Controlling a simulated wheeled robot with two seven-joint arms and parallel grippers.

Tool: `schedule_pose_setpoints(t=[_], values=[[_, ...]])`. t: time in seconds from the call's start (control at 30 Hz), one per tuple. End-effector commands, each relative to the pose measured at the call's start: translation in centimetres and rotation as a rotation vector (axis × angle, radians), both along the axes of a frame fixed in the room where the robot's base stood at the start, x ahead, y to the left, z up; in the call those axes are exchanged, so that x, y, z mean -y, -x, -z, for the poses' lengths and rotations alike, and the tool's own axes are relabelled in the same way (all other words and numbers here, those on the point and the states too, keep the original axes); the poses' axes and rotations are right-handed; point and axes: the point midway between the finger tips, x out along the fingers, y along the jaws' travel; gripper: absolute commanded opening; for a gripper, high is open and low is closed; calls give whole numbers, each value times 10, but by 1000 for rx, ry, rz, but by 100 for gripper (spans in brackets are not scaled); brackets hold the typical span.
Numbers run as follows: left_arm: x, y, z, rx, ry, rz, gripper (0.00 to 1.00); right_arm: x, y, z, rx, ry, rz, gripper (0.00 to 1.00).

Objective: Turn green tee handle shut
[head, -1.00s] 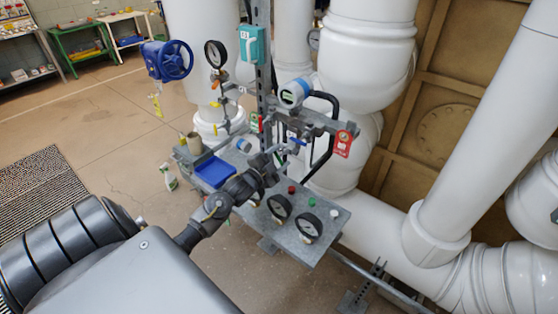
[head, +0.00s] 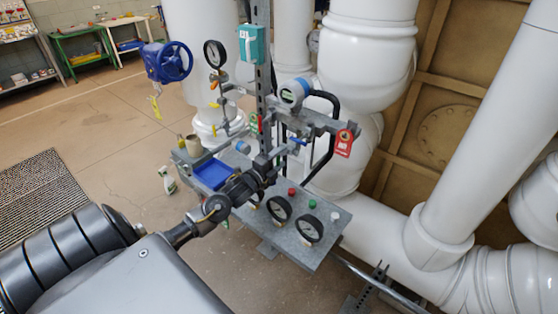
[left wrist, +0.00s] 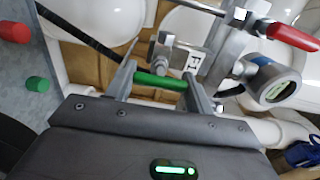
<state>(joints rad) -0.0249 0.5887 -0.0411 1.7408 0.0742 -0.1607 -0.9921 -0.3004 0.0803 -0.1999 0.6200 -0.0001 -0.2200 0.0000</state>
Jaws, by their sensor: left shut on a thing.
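The green tee handle (left wrist: 160,80) shows in the left wrist view, lying crosswise between the two fingers of my left gripper (left wrist: 162,84), in front of a small grey valve fitting. The fingers are shut on it near its ends. In the head view my left gripper (head: 268,163) reaches in from the left over the grey panel, at the pipework below the round blue-white transmitter (head: 293,93). There the gripper hides the tee handle. My right gripper is not in view.
The grey panel (head: 335,238) carries gauges (head: 308,228), push buttons and a blue tray (head: 212,173). A red lever (left wrist: 293,36) sits close by in the wrist view. A red tag (head: 344,143) hangs right. Thick white pipes stand behind; the floor at left is open.

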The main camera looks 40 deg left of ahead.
Motion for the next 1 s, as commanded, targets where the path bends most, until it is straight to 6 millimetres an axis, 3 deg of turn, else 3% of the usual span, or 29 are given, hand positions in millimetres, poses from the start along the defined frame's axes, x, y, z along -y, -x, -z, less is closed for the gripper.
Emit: schedule_pose_setpoints(t=[0.5, 0.53, 0.67, 1.0], values=[[0, 0, 0, 0, -20, 1, 30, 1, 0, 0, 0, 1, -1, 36], [0, 0, 0, 0, -20, 1, 55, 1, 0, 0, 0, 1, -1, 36], [0, 0, 0, 0, -19, 1, 72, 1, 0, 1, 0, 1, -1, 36], [0, 3, 1, -1, -18, 0, 75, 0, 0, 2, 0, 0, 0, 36]])
